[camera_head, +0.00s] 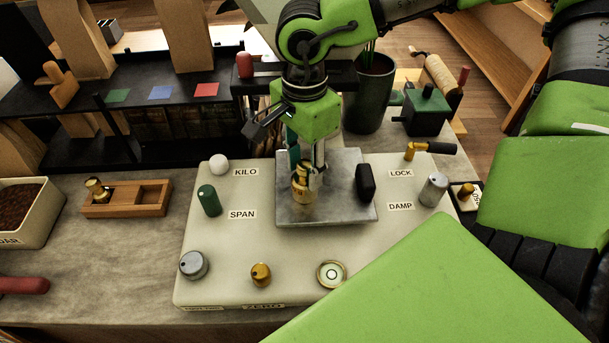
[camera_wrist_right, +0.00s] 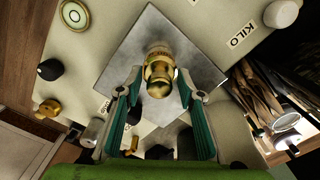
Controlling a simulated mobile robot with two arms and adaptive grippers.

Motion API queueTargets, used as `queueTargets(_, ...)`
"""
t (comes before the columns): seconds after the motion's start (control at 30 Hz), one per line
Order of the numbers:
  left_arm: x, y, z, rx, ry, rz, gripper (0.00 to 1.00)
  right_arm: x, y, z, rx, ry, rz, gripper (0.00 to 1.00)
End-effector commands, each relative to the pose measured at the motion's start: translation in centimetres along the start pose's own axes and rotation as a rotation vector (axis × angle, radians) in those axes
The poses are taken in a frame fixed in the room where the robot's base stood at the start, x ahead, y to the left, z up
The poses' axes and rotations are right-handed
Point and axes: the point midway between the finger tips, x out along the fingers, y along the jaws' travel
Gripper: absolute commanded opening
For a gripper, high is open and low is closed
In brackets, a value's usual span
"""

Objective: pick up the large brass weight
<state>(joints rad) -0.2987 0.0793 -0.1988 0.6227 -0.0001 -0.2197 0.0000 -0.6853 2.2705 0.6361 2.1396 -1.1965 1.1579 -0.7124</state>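A large brass weight (camera_head: 303,186) stands upright on the grey metal pan (camera_head: 335,213) of the scale. In the right wrist view the brass weight (camera_wrist_right: 160,72) shows its rounded knob toward the camera. My right gripper (camera_head: 303,162) points down over the weight, and its fingers partly hide it in the head view. In the right wrist view the teal fingers of the right gripper (camera_wrist_right: 158,82) are spread, one on each side of the weight, with gaps visible. A smaller brass weight (camera_head: 97,187) sits in a wooden holder (camera_head: 142,203) at left. My left gripper is out of view.
A black block (camera_head: 366,183) stands on the pan's right side. Around the pan, the cream scale body (camera_head: 225,270) carries several knobs and a bubble level (camera_head: 331,273). A dark pot (camera_head: 369,95) and a green box (camera_head: 427,108) stand behind. My arm covers the lower right.

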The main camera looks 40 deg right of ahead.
Motion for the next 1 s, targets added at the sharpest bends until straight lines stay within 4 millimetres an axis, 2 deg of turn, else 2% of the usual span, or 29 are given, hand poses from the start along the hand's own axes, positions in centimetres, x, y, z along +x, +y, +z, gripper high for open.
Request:
queueTargets(0.2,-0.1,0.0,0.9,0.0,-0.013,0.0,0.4,-0.1,0.0,0.0,0.0,0.0,0.0,0.35)
queueTargets(0.33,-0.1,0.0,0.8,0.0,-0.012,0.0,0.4,-0.1,0.0,0.0,0.0,0.0,0.0,0.01)
queueTargets(1.0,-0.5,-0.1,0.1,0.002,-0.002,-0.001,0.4,-1.4,-0.1,0.0,0.0,0.0,-0.001,0.0)
